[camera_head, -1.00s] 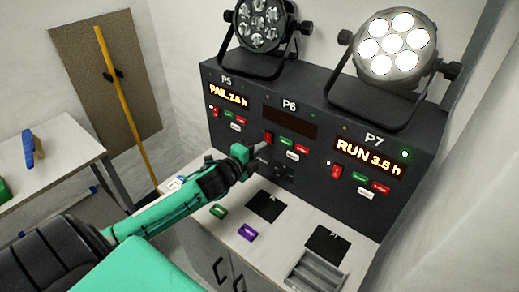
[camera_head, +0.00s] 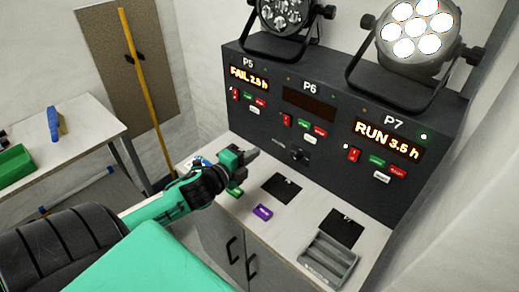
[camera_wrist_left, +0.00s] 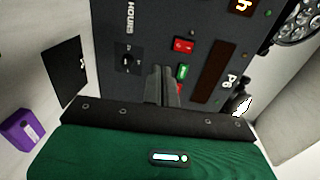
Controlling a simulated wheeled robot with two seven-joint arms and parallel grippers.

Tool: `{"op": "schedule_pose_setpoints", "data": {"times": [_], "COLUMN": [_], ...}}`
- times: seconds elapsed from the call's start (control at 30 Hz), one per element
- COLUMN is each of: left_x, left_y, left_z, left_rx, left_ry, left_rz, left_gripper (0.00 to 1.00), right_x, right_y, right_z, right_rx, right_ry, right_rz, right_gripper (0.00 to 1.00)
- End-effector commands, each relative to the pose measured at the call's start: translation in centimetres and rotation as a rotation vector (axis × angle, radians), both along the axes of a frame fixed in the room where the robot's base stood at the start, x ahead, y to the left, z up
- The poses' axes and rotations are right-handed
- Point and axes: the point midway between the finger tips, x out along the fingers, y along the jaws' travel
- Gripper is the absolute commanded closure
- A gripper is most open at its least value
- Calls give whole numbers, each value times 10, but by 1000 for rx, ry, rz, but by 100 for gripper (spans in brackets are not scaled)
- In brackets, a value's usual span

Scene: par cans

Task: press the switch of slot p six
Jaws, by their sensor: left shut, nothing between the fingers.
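The P6 slot is the middle section of the dark panel (camera_head: 330,158). Its display (camera_head: 309,104) is dark, and its red rocker switch (camera_head: 287,120) is below the display's left end. The switch also shows in the left wrist view (camera_wrist_left: 184,46), beside a green button (camera_wrist_left: 183,72). My left gripper (camera_head: 252,153) is shut and empty, in front of and below the P6 switch, apart from it. In the left wrist view its fingers (camera_wrist_left: 168,85) point at the panel and partly cover the buttons beyond. My right gripper is not in view.
P5 reads FAIL 2.5 h (camera_head: 249,79) and P7 reads RUN 3.5 h (camera_head: 388,139). A lit lamp (camera_head: 418,32) stands above P7. Purple (camera_head: 263,212) and green (camera_head: 235,191) blocks, black pads (camera_head: 282,188) and a grey tray (camera_head: 328,262) occupy the counter.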

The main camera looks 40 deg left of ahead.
Motion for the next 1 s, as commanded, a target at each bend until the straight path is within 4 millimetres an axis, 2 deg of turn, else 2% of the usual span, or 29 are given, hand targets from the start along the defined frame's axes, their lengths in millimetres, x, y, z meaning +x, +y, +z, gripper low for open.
{"op": "schedule_pose_setpoints", "data": {"times": [0.27, 0.67, 1.0], "left_x": [-14, -15, -15], "left_y": [1, 1, 1], "left_z": [-2, -2, -2], "left_rx": [0, 0, -1], "left_ry": [0, 0, 1], "left_rz": [1, 1, 1], "left_gripper": [100, 100, 100], "right_x": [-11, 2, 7], "right_y": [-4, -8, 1], "right_z": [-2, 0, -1], "right_rx": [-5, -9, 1], "right_ry": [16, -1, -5], "right_rz": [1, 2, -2], "right_gripper": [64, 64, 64]}}
